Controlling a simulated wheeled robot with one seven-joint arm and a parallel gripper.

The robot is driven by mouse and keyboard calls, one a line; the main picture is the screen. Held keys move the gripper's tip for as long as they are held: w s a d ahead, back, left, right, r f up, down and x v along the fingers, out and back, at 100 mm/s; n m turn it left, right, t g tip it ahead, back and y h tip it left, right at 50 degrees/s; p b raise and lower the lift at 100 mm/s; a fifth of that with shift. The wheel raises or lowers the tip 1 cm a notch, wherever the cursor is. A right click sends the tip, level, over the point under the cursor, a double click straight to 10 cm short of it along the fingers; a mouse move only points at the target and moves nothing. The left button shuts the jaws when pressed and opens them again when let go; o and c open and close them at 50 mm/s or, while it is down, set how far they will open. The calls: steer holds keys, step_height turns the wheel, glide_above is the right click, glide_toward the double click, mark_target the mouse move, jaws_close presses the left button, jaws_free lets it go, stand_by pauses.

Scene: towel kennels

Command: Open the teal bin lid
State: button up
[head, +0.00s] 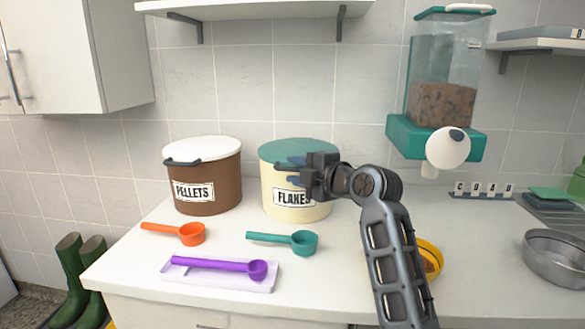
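The cream bin labelled FLAKES (272,196) stands on the white counter with its teal lid (297,151) lying flat on top, closed as far as I can see. A dark teal handle shows at the front of the lid, partly hidden by my gripper. My gripper (289,173) is in front of the bin at lid height, its fingers pointing left near that handle. It covers the right part of the lid's front edge and some of the label. I cannot tell whether the fingers touch the handle or hold it.
A brown PELLETS bin (207,190) with a white lid stands to the left. Orange (178,233), teal (285,241) and purple (220,266) scoops lie in front, the purple on a lilac tray (255,283). A yellow bowl (430,258) is behind my arm. A dispenser (440,95) hangs right.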

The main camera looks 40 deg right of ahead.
steer(key=shift+w+d+f, duration=0.1)
steer(key=shift+w+f, duration=0.05)
steer(key=shift+w, duration=0.6)
steer(key=shift+c, duration=0.4)
jaws_close()
